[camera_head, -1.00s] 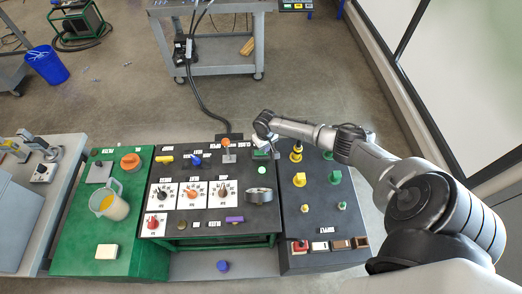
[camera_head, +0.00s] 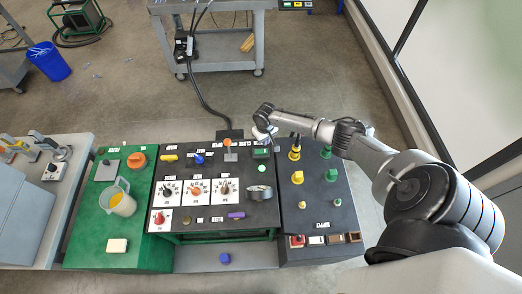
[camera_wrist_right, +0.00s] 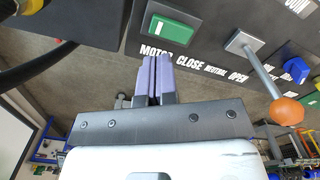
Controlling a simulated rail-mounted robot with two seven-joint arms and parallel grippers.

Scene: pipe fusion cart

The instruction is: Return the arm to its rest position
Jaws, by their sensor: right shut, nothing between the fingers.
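My right arm (camera_head: 350,145) reaches in from the right across the dark panel on the right. Its wrist is over the back edge of the middle panel, and the right gripper (camera_head: 268,138) is small and partly hidden there. In the right wrist view the two purple fingers of the right gripper (camera_wrist_right: 154,62) lie together, shut with nothing between them. They are close to the green motor switch (camera_wrist_right: 172,30) but appear apart from it. My left gripper is not in view.
The orange-knobbed lever (camera_wrist_right: 285,108) stands beside the right gripper; it also shows in the head view (camera_head: 229,144). Yellow and green valve handles (camera_head: 331,175) stand under the arm. A jug (camera_head: 120,200) stands on the green panel. The floor behind the panels is mostly clear.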

